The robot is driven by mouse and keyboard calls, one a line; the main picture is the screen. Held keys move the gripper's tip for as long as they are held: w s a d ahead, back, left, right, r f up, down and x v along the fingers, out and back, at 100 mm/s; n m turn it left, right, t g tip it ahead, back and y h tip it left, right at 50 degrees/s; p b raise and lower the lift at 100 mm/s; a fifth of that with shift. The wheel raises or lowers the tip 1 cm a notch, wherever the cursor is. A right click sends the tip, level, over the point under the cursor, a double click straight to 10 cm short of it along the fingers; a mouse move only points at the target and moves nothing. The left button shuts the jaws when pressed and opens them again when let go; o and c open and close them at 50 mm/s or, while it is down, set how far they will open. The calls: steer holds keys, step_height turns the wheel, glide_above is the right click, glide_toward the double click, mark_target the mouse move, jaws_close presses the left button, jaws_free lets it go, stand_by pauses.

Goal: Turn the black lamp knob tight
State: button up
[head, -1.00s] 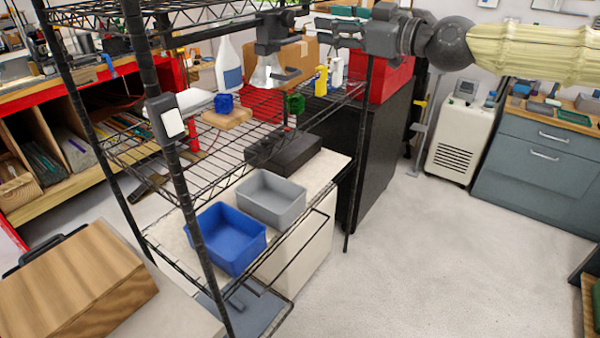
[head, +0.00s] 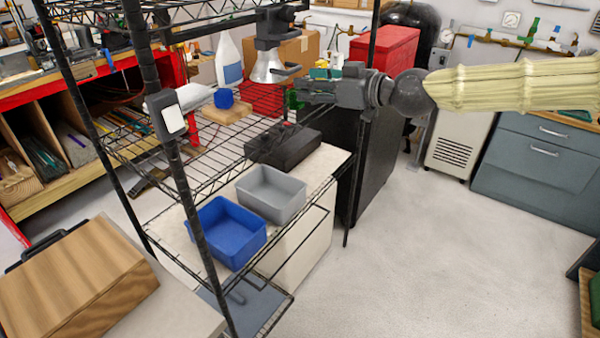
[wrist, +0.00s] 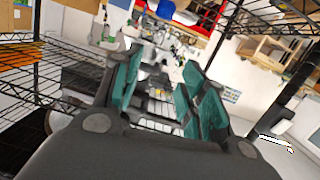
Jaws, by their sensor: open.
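A clamp lamp hangs from the upper wire shelf, with a black clamp (head: 270,28) and a silver shade (head: 267,66). A small black part (head: 289,69) sticks out to the right of the shade; I cannot tell for sure whether it is the knob. My gripper (head: 301,91) is right of the lamp and slightly below that part, apart from the shade. In the wrist view my gripper (wrist: 165,88) has its teal-padded fingers spread, with nothing clearly held between them. I cannot make out the knob in the wrist view.
The middle wire shelf holds a blue object (head: 224,98) on a wooden block and a white bottle (head: 229,61). A black box (head: 283,146), grey bin (head: 271,194) and blue bin (head: 228,232) stand below. The floor at right is clear.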

steer(key=s+a+f+m+g+h, duration=0.1)
steer(key=s+f, duration=0.1)
steer(key=f, duration=0.8)
steer(key=s+a+f+m+g+h+p, duration=0.1)
steer(key=s+a+f+m, duration=0.1)
steer(key=f, duration=0.9)
steer(key=shift+s+m, duration=0.2)
steer(key=shift+m, duration=0.1)
steer(key=shift+f, duration=0.1)
steer(key=s+d+f+m+g+h, duration=0.25)
steer(key=s+f, duration=0.65)
steer(key=f, duration=0.6)
steer(key=s+d+f+m+g+h, duration=0.2)
steer(key=s+d+f, duration=0.1)
steer(key=s+f, duration=0.9)
steer(key=s+d+f+m+g+h, duration=0.1)
steer(key=s+d+f+m+h, duration=0.1)
steer(key=s+d+f, duration=0.4)
steer(key=s+d+f+m+g+h, duration=0.1)
steer(key=s+d+f+g+h, duration=0.1)
steer(key=s+d+f+h, duration=0.2)
steer(key=s+d+f, duration=0.1)
steer(key=s+d, duration=0.2)
steer(key=s, duration=0.1)
steer(key=s+d+f, duration=0.2)
steer(key=s+d, duration=0.1)
steer(key=s, duration=0.2)
steer(key=shift+s+f+m, duration=0.25)
steer(key=shift+m, duration=0.1)
